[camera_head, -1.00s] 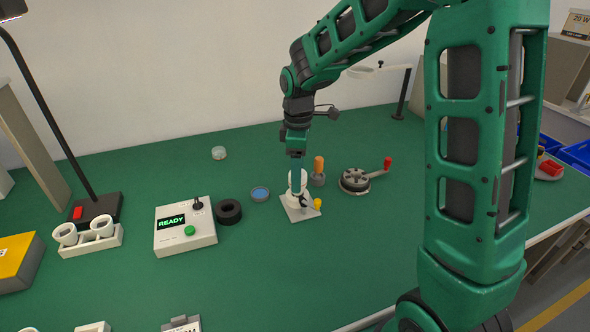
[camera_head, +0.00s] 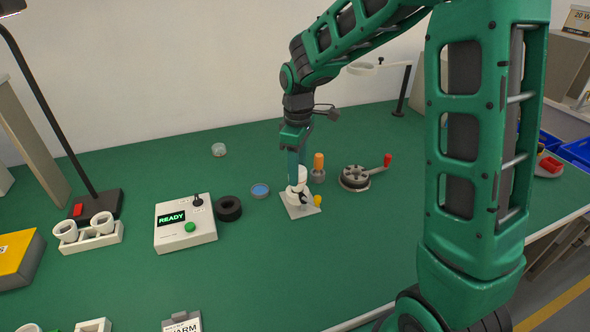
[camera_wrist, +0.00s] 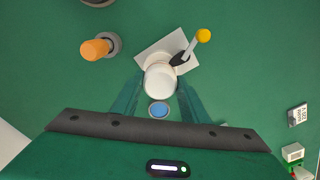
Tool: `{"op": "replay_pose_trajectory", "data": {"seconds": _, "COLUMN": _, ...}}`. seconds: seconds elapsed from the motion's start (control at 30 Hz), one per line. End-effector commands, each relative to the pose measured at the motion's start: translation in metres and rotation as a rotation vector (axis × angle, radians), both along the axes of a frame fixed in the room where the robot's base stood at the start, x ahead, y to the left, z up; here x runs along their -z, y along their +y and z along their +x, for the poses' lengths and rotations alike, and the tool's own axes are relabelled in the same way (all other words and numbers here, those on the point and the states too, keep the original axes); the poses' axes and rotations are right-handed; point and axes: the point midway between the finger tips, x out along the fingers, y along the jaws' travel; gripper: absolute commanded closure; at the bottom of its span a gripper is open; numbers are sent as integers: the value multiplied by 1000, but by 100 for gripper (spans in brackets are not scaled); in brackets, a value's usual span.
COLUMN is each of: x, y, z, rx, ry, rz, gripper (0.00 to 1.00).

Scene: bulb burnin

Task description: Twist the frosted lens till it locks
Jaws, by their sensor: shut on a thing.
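The white frosted lens (camera_wrist: 160,82) sits at the top of a fixture with a pale square base plate (camera_head: 301,208). A dark clamp with a yellow-knobbed lever (camera_wrist: 203,36) stands beside it on the base. My gripper (camera_wrist: 159,95) is shut on the lens, one finger on each side of it. In the head view my gripper (camera_head: 297,180) comes down from above onto the white piece, and the fingers hide part of it. I cannot tell how the lens is seated underneath.
An orange-handled tool (camera_head: 318,165) in a grey holder and a round dark fixture with a red-knobbed crank (camera_head: 356,177) stand to the right. A blue-centred dish (camera_head: 260,191), a black ring (camera_head: 228,208) and a READY box (camera_head: 185,224) lie left.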

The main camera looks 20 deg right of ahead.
Motion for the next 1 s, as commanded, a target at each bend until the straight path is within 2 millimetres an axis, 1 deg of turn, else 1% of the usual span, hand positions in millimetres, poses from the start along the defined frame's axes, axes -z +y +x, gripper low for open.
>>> {"op": "replay_pose_trajectory", "data": {"seconds": 0.33, "x": -1, "y": -1, "z": 3, "rx": 33, "ry": -7, "rz": -1, "gripper": 81}}
{"op": "replay_pose_trajectory", "data": {"seconds": 0.53, "x": -1, "y": -2, "z": 3, "rx": 205, "ry": -8, "rz": -1, "gripper": 80}}
{"op": "replay_pose_trajectory", "data": {"seconds": 0.67, "x": -1, "y": -2, "z": 3, "rx": 273, "ry": -8, "rz": -1, "gripper": 80}}
{"op": "replay_pose_trajectory", "data": {"seconds": 0.7, "x": -1, "y": -2, "z": 3, "rx": 275, "ry": -8, "rz": -1, "gripper": 55}}
{"op": "replay_pose_trajectory", "data": {"seconds": 0.77, "x": -1, "y": -2, "z": 3, "rx": 273, "ry": -8, "rz": -1, "gripper": 41}}
{"op": "replay_pose_trajectory", "data": {"seconds": 0.8, "x": -1, "y": -2, "z": 3, "rx": 272, "ry": -6, "rz": -1, "gripper": 38}}
{"op": "replay_pose_trajectory", "data": {"seconds": 1.0, "x": -1, "y": -1, "z": 1, "rx": 269, "ry": -4, "rz": -1, "gripper": 38}}
